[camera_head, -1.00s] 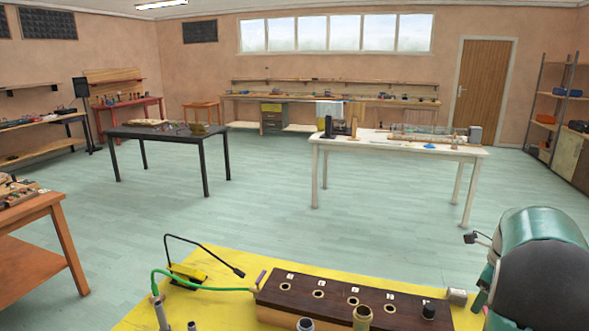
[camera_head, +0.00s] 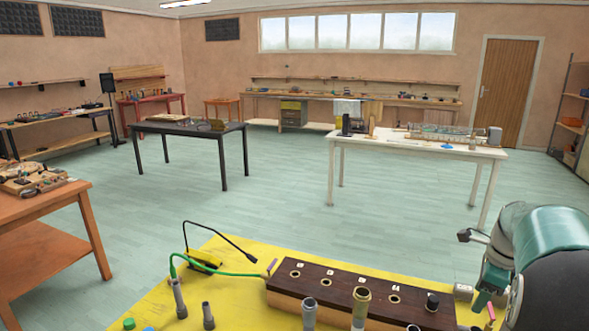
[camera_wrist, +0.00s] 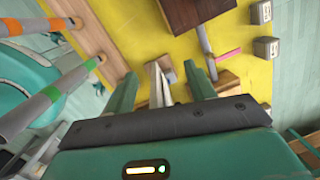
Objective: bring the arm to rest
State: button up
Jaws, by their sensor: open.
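My gripper (camera_wrist: 163,78) shows in the wrist view with its two teal fingers apart, over the yellow table top (camera_wrist: 135,60). A pale upright piece (camera_wrist: 158,88) shows in the gap between the fingers; I see no sign of it being gripped. In the head view my teal arm is folded at the right edge, beside the yellow table (camera_head: 215,262). The fingertips cannot be made out clearly there.
A pink stick (camera_wrist: 228,54) and a small grey block (camera_wrist: 266,48) lie near my gripper. Open floor lies beyond.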

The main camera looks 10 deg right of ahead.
jog(key=s+a+r+n+t, duration=0.1)
jog(key=s+a+r+n, duration=0.25)
jog(key=a+n, duration=0.55)
jog(key=s+a+r+n+t, duration=0.15)
jog(key=a+r+n, duration=0.25)
jog(key=a, duration=0.8)
jog(key=s+a+f+n+t, duration=0.1)
jog(key=s+a+f+n, duration=0.1)
jog(key=s+a+n, duration=0.9)
jog(key=shift+s+a+f+n, duration=0.2)
jog(key=shift+a+f+n, duration=0.15)
jog(key=shift+a+n, duration=0.7)
jog(key=shift+d+t, duration=0.25)
